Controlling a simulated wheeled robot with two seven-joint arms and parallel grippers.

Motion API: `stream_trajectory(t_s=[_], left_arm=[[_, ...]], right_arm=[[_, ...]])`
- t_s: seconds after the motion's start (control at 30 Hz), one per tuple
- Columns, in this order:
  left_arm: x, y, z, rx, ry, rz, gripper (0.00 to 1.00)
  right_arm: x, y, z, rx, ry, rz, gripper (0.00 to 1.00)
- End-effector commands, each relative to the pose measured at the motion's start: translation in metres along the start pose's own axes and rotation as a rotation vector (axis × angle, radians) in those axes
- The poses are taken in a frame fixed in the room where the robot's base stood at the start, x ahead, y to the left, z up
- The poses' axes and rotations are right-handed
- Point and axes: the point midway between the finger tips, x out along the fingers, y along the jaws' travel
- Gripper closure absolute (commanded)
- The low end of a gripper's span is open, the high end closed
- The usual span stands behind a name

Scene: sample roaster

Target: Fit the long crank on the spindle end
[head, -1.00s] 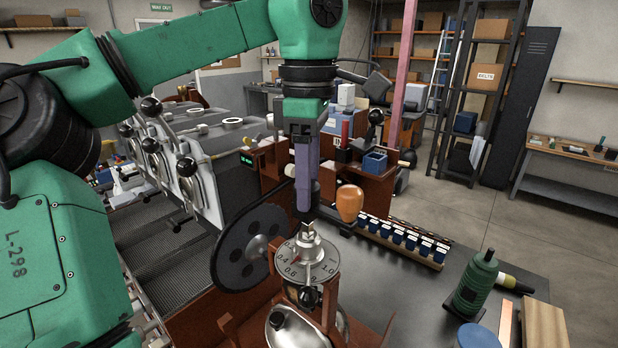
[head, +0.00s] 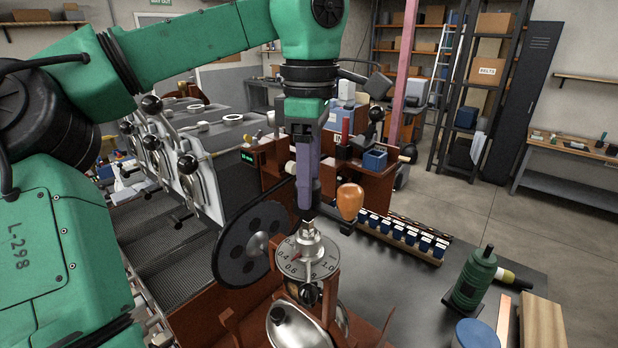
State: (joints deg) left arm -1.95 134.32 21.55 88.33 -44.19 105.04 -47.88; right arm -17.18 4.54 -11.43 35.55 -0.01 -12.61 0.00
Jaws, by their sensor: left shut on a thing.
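The long crank is a dark bar (head: 346,227) with an upright orange wooden handle (head: 350,203) at its right end. My left gripper (head: 305,208) is shut on the crank's other end, which its fingers largely hide. It points straight down above the bright metal spindle end (head: 308,236), which rises from the round numbered dial (head: 307,260). The fingers appear just above the spindle end; whether the crank touches it, I cannot tell. My right gripper is not in view.
A dark flywheel (head: 240,250) stands left of the dial. A rack of small blue cups (head: 405,240) lies behind on the right. A green bottle-shaped tool (head: 473,280) and a wooden block (head: 541,322) stand at the right. The grey bench (head: 400,290) between is mostly clear.

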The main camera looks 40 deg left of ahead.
Motion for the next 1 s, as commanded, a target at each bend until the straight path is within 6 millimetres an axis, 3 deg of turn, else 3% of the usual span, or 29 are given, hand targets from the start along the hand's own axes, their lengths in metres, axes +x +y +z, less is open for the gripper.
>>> stream_trajectory(t_s=[0.43, 1.0], left_arm=[[-0.0018, 0.0002, 0.0004, 0.001, -0.001, 0.001, 1.0], [0.0067, 0.0003, 0.0003, 0.0, -0.001, 0.001, 1.0]], right_arm=[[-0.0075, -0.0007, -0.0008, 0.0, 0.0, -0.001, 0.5], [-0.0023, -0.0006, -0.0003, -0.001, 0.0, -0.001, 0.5]])
